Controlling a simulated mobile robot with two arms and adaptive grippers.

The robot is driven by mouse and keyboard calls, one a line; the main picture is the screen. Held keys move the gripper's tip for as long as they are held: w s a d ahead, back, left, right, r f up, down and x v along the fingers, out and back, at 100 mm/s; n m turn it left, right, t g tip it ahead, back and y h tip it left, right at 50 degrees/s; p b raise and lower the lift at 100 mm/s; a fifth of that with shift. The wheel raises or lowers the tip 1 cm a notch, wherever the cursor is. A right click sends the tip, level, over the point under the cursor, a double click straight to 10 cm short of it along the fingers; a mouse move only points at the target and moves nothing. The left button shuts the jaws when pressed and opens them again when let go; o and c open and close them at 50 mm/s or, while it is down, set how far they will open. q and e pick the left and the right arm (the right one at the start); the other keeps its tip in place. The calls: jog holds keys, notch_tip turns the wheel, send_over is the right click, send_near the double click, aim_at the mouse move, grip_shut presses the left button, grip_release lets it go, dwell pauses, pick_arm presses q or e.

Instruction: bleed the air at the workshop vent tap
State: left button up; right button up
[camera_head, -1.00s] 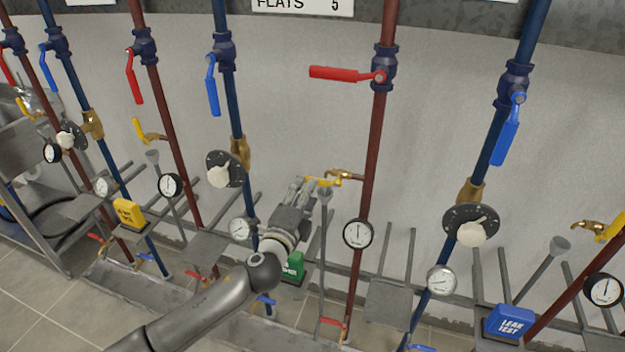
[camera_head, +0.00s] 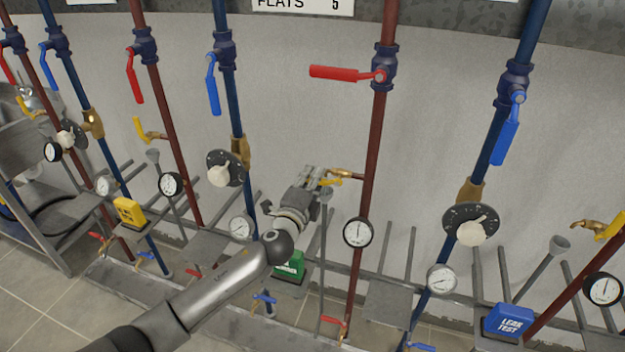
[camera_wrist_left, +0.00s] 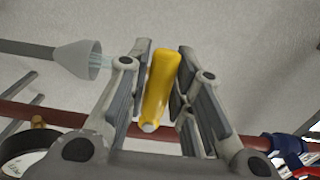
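The vent tap (camera_head: 345,174) is a brass spout on the red pipe, right of centre in the head view. Its yellow lever (camera_head: 331,182) is partly hidden by my left gripper (camera_head: 315,172). In the left wrist view the lever (camera_wrist_left: 160,85) stands between the two fingers of my left gripper (camera_wrist_left: 163,85). The fingers are apart, with gaps beside the lever's lower part; whether its upper part touches a finger I cannot tell. A grey funnel (camera_wrist_left: 78,58) shows there with a pale bluish streak at its mouth, which looks like water. My right gripper is not in view.
A round gauge (camera_head: 358,233) sits on the red pipe (camera_head: 368,150) below the tap. A red-handled valve (camera_head: 345,74) is above. A green box (camera_head: 290,266) is below my left arm. Blue pipes (camera_head: 232,100) stand either side. The wall behind is clear.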

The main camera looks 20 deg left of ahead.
pick_arm(q)
grip_shut()
